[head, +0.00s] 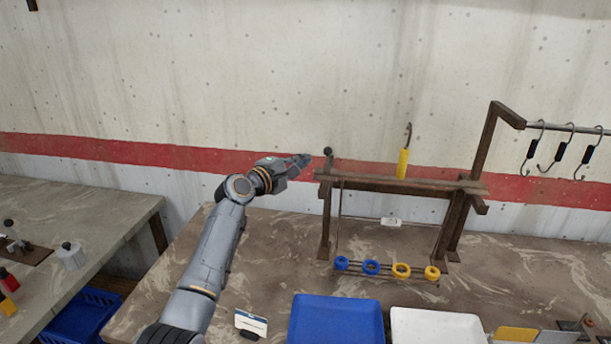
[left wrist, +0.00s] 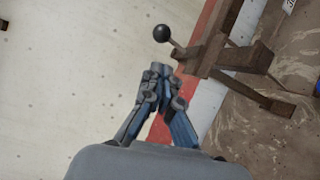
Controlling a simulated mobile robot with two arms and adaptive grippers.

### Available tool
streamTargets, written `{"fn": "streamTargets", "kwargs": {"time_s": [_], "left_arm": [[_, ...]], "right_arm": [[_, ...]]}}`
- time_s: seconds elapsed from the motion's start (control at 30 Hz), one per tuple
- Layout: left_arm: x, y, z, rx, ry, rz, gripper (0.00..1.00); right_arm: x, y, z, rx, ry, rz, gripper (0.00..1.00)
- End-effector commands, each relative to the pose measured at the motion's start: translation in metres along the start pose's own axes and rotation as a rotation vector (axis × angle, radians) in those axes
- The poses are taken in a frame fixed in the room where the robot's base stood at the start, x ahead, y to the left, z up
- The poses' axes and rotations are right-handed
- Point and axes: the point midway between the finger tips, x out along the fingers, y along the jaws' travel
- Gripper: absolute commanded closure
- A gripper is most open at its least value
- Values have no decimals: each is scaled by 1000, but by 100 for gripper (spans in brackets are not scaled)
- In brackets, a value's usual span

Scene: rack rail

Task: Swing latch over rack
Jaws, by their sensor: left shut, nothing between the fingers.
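The brown rack (head: 365,183) stands on the marbled bench, with a top rail on upright posts. The latch (head: 327,153) is a short rod with a black ball knob at the rack's left end, and it points up there. In the left wrist view the latch knob (left wrist: 162,33) is close beyond my fingertips, and the rack's dark wood (left wrist: 215,40) is to its right. My left gripper (head: 303,160) is shut and empty, just left of the knob and apart from it. It also shows in the left wrist view (left wrist: 160,75). My right gripper is in neither view.
A yellow-handled hook (head: 403,163) stands up at the top rail. Blue rings (head: 371,267) and yellow rings (head: 401,271) sit on the low rail. A blue tray (head: 335,318) and a white tray (head: 437,326) lie in front. Black-gripped hooks (head: 561,150) hang at right.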

Motion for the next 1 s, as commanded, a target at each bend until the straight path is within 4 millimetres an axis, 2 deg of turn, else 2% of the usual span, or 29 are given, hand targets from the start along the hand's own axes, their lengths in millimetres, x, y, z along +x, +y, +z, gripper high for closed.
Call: {"fn": "streamTargets", "kwargs": {"time_s": [0.17,0.43,0.63,0.83,1.0], "left_arm": [[-10,-2,16,1,0,2,100],[-31,-8,48,0,0,3,100],[-43,-10,67,0,1,4,100],[-49,-11,74,-2,3,2,100],[-49,-10,75,-1,4,2,100]], "right_arm": [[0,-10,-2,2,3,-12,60],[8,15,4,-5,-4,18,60],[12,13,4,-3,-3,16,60],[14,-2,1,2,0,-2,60],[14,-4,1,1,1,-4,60]]}}
